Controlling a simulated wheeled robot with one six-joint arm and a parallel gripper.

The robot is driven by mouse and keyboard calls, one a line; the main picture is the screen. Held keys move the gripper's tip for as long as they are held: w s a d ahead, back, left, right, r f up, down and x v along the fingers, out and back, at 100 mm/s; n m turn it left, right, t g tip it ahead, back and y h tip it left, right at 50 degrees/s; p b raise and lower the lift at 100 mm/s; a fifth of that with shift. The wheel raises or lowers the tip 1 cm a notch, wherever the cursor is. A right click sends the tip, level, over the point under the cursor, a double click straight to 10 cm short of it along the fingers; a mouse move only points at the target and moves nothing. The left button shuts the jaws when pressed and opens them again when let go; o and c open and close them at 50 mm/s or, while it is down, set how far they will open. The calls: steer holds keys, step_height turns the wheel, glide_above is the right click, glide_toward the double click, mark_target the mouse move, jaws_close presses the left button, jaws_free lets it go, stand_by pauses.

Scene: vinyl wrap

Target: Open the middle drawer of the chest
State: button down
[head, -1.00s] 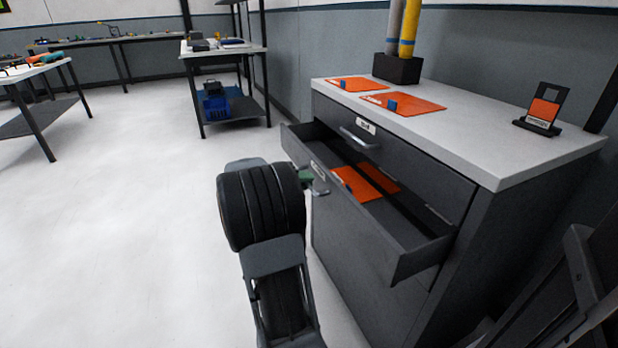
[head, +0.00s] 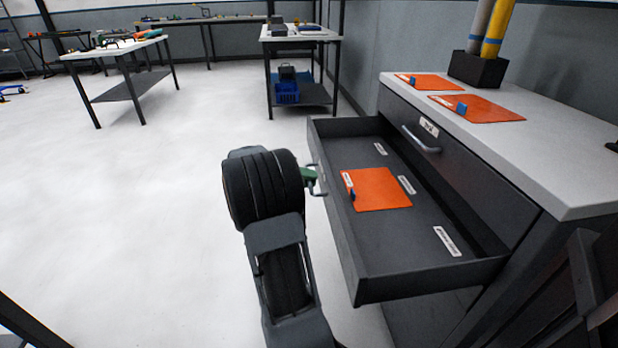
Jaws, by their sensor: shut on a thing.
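The grey chest (head: 575,185) with a white top stands at the right in the head view. Its middle drawer (head: 400,245) is pulled far out, below the shut top drawer (head: 445,155). An orange sheet (head: 375,188) with a small blue piece lies inside the drawer, with several white labels on its floor. My gripper (head: 313,180) is at the drawer's front, shut on its handle (head: 322,182). My arm's wrist hides part of the gripper. The lower part of the chest is mostly hidden by the open drawer.
Orange sheets (head: 480,107) and a black holder (head: 478,70) with grey and yellow tubes are on the chest top. A shelf table (head: 300,35) and a white-topped table (head: 115,47) stand further back. The floor (head: 130,220) to the left is clear.

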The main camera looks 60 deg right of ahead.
steer(key=shift+f, duration=0.1)
steer(key=c, duration=1.2)
jaws_free()
steer(key=p+v, duration=0.4)
steer(key=v, duration=1)
steer(key=s+a+r+n+t+y+p, duration=0.3)
steer(key=a+r+t+p, duration=0.2)
steer(key=a+r+p, duration=0.4)
steer(key=s+a+r+n+t+y+p, duration=0.3)
steer(key=a+r+p, duration=0.6)
steer(key=p, duration=0.3)
steer(key=s+a+r+n+t+y+p, duration=0.3)
steer(key=s+a+r+t+y+p, duration=0.1)
steer(key=a+r+t+p, duration=0.3)
steer(key=shift+s+a+r+n+y+p, duration=0.2)
steer(key=shift+s+a+r+p, duration=0.15)
steer(key=shift+a+r+p, duration=0.45)
steer(key=shift+s+a+r+n+y+p, duration=0.15)
steer(key=shift+s+a+r+p, duration=0.3)
steer(key=shift+r+p, duration=0.5)
